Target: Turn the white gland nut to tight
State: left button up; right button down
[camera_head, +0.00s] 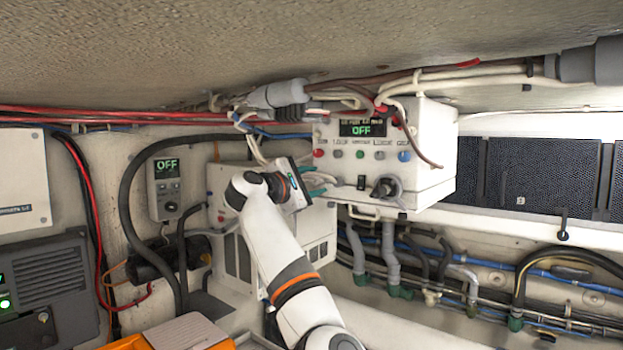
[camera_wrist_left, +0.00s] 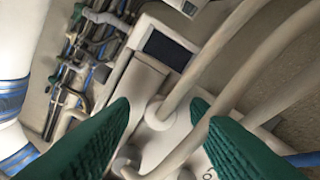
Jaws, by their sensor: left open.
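In the left wrist view, a white round fitting that looks like the white gland nut (camera_wrist_left: 160,114) sits on the white box, with a thick white cable running out of it. It lies between the green fingers of my left gripper (camera_wrist_left: 160,108), which are open with gaps on both sides. How far the fingers are from it, I cannot tell. In the head view, my left gripper (camera_head: 312,181) is raised in front of the lower white box (camera_head: 320,222), below the white cables. The nut cannot be made out there. My right gripper is not in view.
A white control box (camera_head: 435,150) with an OFF display and knobs hangs right of my gripper. A small OFF controller (camera_head: 166,190) is on the wall at left. White cables (camera_wrist_left: 215,60) cross close to the fingers. Pipes and hoses (camera_head: 390,265) run along the lower right.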

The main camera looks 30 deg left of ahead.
pick_arm(q)
grip_shut()
jog(key=shift+f+m+b, duration=0.2)
jog(key=shift+m+b, duration=0.8)
jog(key=shift+b, duration=0.05)
jog(key=shift+m+b, duration=1.05)
jog(key=shift+m, duration=0.15)
jog(key=m+b, duration=0.1)
jog(key=m, duration=0.1)
jog(key=shift+m+b, duration=0.3)
jog(key=shift+m, duration=0.1)
jog(key=m+b, duration=0.1)
jog(key=m, duration=0.1)
jog(key=shift+a+m, duration=0.1)
jog(key=shift+m, duration=0.3)
jog(key=shift+m+b, duration=0.45)
jog(key=shift+m, duration=0.75)
jog(key=shift+r+m+b, duration=0.1)
jog(key=shift+m+b, duration=0.2)
jog(key=shift+m, duration=1.1)
